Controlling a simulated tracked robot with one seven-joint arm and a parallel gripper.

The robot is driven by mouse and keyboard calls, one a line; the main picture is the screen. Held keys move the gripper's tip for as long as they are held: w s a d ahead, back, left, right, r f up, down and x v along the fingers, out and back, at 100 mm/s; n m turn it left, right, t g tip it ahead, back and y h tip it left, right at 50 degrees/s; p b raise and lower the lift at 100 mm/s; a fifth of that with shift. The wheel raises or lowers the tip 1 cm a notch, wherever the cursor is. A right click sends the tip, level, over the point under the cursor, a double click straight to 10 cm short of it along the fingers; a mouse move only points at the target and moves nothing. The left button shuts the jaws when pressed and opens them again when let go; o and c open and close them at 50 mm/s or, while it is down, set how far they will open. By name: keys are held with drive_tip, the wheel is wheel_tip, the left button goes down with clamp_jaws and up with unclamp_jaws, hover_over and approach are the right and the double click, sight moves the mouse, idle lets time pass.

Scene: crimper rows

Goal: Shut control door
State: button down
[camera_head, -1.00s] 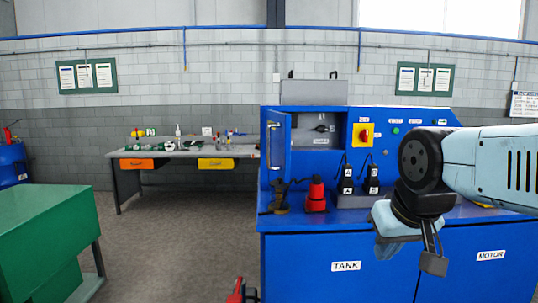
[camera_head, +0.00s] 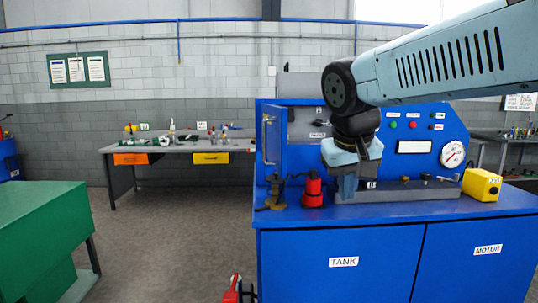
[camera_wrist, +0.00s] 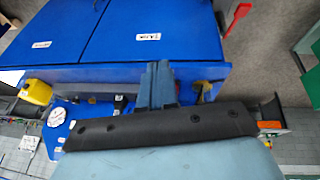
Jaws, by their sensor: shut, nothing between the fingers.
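The control door (camera_head: 273,142) is a narrow blue panel with a grey handle. It stands open at the left side of the blue control cabinet (camera_head: 370,235). The grey compartment (camera_head: 303,125) behind it is exposed, its right part hidden by my arm. My gripper (camera_head: 347,188) hangs over the cabinet's bench top, to the right of the door and apart from it. Its fingers are shut and empty. In the wrist view my gripper (camera_wrist: 158,82) points over the blue cabinet top; I cannot make out the door there.
A red bottle-like object (camera_head: 313,190) and a dark tool (camera_head: 275,192) stand on the bench below the door. A yellow box (camera_head: 482,184) sits at the right. A green bench (camera_head: 45,235) is at the left, with open floor between.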

drive_tip(key=w+a+r+h, duration=0.1)
drive_tip(key=w+a+r, duration=0.25)
drive_tip(key=a, duration=0.35)
drive_tip(key=w+a+r+h, duration=0.2)
drive_tip(key=w+a+r, duration=0.1)
drive_tip(key=w+a, duration=0.3)
drive_tip(key=w+a+r+h, duration=0.1)
drive_tip(key=w+a+r, duration=0.25)
drive_tip(key=a, duration=0.55)
approach(279, 167)
wheel_tip(279, 167, down, 3)
drive_tip(key=a, duration=0.2)
drive_tip(key=shift+m+t, duration=0.4)
drive_tip(key=shift+w+d+f, duration=0.15)
drive_tip(key=shift+w+d, duration=0.05)
drive_tip(key=shift+d, duration=0.5)
drive_tip(key=shift+w+d+f, duration=0.15)
drive_tip(key=shift+w+d, duration=0.1)
drive_tip(key=shift+d, duration=0.45)
drive_tip(key=shift+w+d+f, duration=0.1)
drive_tip(key=shift+w+d, duration=0.1)
drive_tip(key=shift+d, duration=0.5)
